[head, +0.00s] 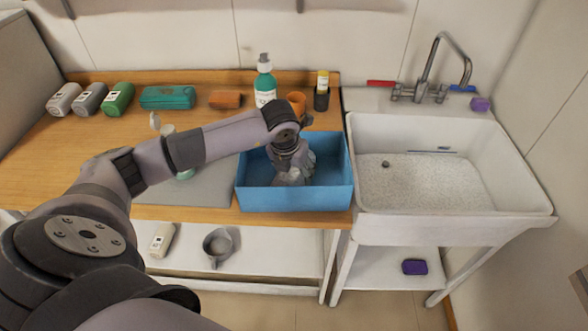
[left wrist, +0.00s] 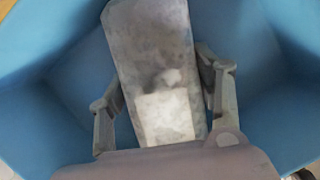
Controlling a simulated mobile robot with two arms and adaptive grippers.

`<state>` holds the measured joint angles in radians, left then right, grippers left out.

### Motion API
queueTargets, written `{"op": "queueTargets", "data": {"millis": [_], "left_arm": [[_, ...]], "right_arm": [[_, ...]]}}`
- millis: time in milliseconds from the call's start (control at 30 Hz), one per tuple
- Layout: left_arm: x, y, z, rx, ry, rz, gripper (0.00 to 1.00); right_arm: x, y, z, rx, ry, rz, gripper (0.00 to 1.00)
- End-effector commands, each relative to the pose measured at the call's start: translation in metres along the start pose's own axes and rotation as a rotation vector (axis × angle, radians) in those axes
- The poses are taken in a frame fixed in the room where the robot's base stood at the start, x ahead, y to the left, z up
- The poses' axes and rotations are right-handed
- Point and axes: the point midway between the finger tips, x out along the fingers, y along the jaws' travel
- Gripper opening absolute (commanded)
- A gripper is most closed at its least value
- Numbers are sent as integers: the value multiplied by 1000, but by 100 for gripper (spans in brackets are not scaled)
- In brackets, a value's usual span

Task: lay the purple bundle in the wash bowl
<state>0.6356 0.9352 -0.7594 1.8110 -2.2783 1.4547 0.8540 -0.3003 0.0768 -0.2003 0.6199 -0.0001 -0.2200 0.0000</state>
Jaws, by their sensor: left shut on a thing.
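My left gripper (head: 293,172) reaches down into the blue open tub (head: 295,199). It is shut on a grey slab-like thing with a pale label (left wrist: 165,115), which stands between the fingers inside the tub's blue walls (left wrist: 265,50). The held thing looks grey, not purple. A dark purple thing (head: 415,267) lies on the shelf below the sink, and a small purple block (head: 481,104) sits on the sink's back ledge. I cannot tell which is the bundle. The white sink basin (head: 430,183) stands to the right, with no bundle seen in it. My right gripper is not in view.
Grey and green labelled containers (head: 118,98), a teal case (head: 168,97) and an orange-brown block (head: 225,99) lie at the back left. A tap (head: 424,90) rises behind the sink.

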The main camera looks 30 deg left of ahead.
Motion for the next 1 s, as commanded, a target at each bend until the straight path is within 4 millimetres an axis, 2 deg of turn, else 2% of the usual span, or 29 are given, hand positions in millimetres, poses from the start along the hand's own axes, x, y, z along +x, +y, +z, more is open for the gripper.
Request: {"op": "queueTargets", "data": {"millis": [167, 200, 467, 867, 1000], "left_arm": [[2, 0, 0, 0, -2, -1, 34], [1, 0, 0, 0, 0, 0, 62], [1, 0, 0, 0, 0, 0, 79], [-3, 0, 1, 0, -1, 0, 80], [-21, 0, 1, 1, -4, -1, 80]], "right_arm": [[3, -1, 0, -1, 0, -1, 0], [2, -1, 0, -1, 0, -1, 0], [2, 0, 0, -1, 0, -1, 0], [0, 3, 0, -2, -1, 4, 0], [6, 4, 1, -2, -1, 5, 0]]}}
